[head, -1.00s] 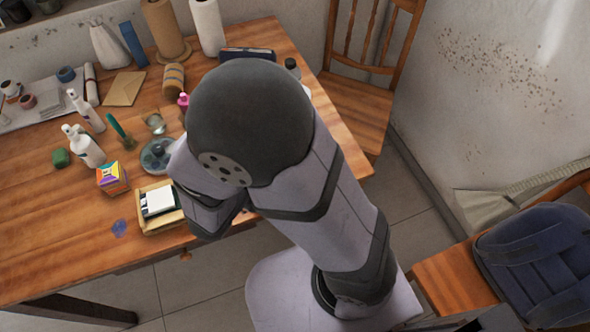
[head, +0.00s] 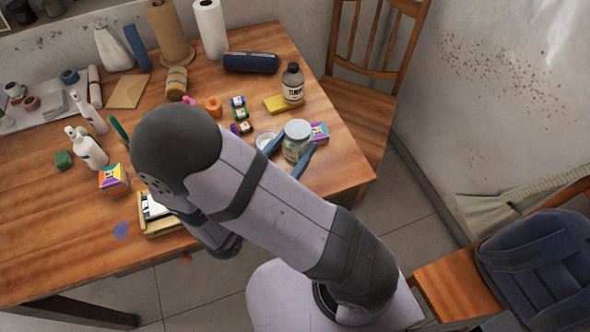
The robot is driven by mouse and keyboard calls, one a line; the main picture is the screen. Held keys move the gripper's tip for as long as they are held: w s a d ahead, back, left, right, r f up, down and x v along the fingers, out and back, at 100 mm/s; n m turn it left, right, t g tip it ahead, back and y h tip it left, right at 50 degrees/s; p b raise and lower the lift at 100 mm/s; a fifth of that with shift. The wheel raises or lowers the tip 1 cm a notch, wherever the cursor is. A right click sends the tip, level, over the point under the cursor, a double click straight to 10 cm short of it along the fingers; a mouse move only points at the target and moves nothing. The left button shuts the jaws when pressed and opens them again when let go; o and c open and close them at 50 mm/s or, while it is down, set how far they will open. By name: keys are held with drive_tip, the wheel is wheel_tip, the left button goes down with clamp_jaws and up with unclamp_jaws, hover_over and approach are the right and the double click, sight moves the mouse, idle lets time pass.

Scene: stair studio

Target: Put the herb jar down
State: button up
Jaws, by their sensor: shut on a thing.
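The herb jar (head: 297,141) is a clear glass jar with a pale grey lid and greenish contents. It stands upright over the right part of the wooden table. My gripper (head: 291,153) has two blue fingers, one on either side of the jar, and is shut on it. My arm hides the gripper's palm and part of the near finger. I cannot tell whether the jar's base touches the table.
A multicoloured box (head: 319,132) is right beside the jar, and a white round item (head: 265,140) is to its left. A dark bottle (head: 292,82) and a yellow block (head: 283,104) are behind. Bare table (head: 345,165) lies to the right, up to the edge.

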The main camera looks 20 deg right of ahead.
drive_tip(key=shift+f+b, duration=0.3)
drive_tip(key=shift+f, duration=4.05)
drive_tip(key=shift+f, duration=0.1)
drive_tip(key=o, duration=1.3)
drive_tip(key=shift+c, duration=0.2)
drive_tip(key=shift+a, duration=0.1)
drive_tip(key=b+v, duration=0.2)
drive_tip(key=v, duration=1)
